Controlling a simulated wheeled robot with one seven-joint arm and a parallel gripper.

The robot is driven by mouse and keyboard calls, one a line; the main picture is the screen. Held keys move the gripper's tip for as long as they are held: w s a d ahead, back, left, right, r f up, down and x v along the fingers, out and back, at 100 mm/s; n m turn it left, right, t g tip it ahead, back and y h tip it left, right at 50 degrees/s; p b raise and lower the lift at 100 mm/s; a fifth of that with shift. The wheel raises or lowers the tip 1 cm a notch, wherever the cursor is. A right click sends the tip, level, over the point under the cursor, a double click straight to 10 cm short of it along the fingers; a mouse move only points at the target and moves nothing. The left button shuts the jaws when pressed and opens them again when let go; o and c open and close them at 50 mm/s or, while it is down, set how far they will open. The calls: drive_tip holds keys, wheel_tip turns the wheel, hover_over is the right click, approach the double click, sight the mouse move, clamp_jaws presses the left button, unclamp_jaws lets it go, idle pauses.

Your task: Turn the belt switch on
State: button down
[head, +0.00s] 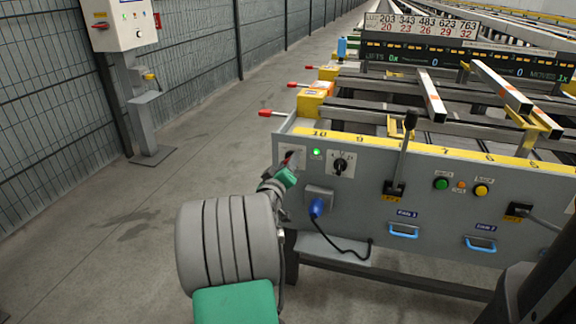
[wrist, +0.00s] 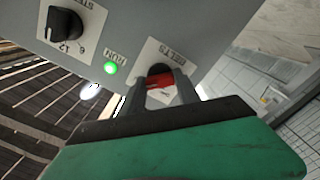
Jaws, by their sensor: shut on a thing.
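The belt switch is a small red handle (wrist: 160,80) on a pale label plate (wrist: 150,57) on the grey panel, seen in the wrist view. My gripper (wrist: 162,88) is shut on the red handle, with one finger on each side of it. In the head view my gripper (head: 288,170) is at the upper left of the panel (head: 360,205), and it hides most of the switch. A green lamp (head: 317,152) is lit beside the switch; it also shows in the wrist view (wrist: 110,68).
A black rotary knob (head: 340,165) is right of the lamp. A blue plug (head: 317,207) with a cable sits below. A lever (head: 404,150) and green (head: 441,184) and yellow (head: 481,190) buttons are further right.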

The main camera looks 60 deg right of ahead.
drive_tip(key=c, duration=0.9)
unclamp_jaws()
drive_tip(key=shift+a, duration=0.1)
drive_tip(key=a, duration=0.2)
drive_tip(key=s+a, duration=0.1)
drive_tip(key=a, duration=0.2)
drive_tip(key=a+p, duration=0.1)
drive_tip(key=a, duration=0.1)
drive_tip(key=shift+s+a, duration=0.15)
drive_tip(key=shift+a, duration=0.15)
